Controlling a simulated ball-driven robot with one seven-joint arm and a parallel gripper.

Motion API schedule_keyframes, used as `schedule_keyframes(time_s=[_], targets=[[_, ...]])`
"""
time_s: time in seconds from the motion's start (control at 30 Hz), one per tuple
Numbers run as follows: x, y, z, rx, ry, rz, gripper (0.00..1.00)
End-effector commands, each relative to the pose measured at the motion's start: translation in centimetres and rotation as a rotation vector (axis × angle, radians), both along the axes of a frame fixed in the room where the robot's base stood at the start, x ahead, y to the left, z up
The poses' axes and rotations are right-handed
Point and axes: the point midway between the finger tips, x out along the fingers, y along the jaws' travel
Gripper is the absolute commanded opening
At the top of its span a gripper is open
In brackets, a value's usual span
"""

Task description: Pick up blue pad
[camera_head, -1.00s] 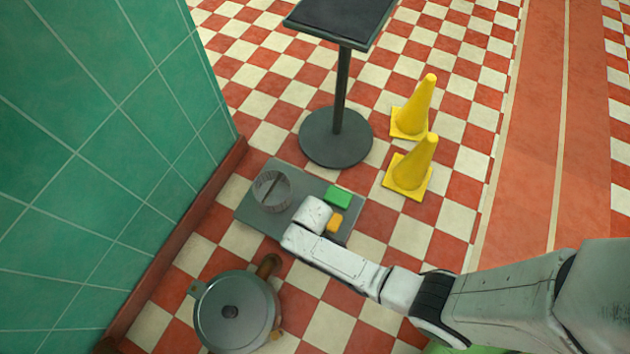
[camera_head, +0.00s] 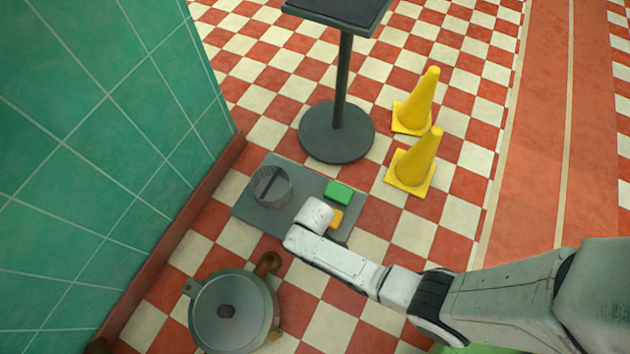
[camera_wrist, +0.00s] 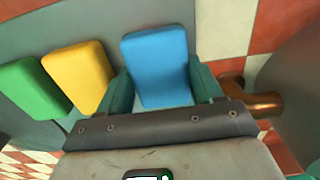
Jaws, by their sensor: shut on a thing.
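The blue pad (camera_wrist: 157,66) is between the two green fingers of my gripper (camera_wrist: 160,90) in the wrist view, and the gripper is shut on it. The grey board (camera_head: 248,211) lies under and around it on the floor. In the head view my arm's white end covers the blue pad, and the gripper's fingers are hidden there. A yellow pad (camera_wrist: 77,76) lies just left of the gripper in the wrist view, and a green pad (camera_wrist: 32,90) lies beyond it. In the head view the green pad (camera_head: 339,193) and part of the yellow pad (camera_head: 336,219) show on the board.
A grey round container (camera_head: 272,186) stands on the board's left part. A lidded kettle (camera_head: 232,312) stands on the floor close by. A pedestal table (camera_head: 337,131) and two yellow cones (camera_head: 416,163) stand behind. A green tiled wall (camera_head: 90,160) bounds the left.

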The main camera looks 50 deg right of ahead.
Motion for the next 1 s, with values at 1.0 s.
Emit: schedule_keyframes(time_s=[1.0], targets=[[-5.2,-1.6,10.1,0.000,0.003,-0.001,0.31]])
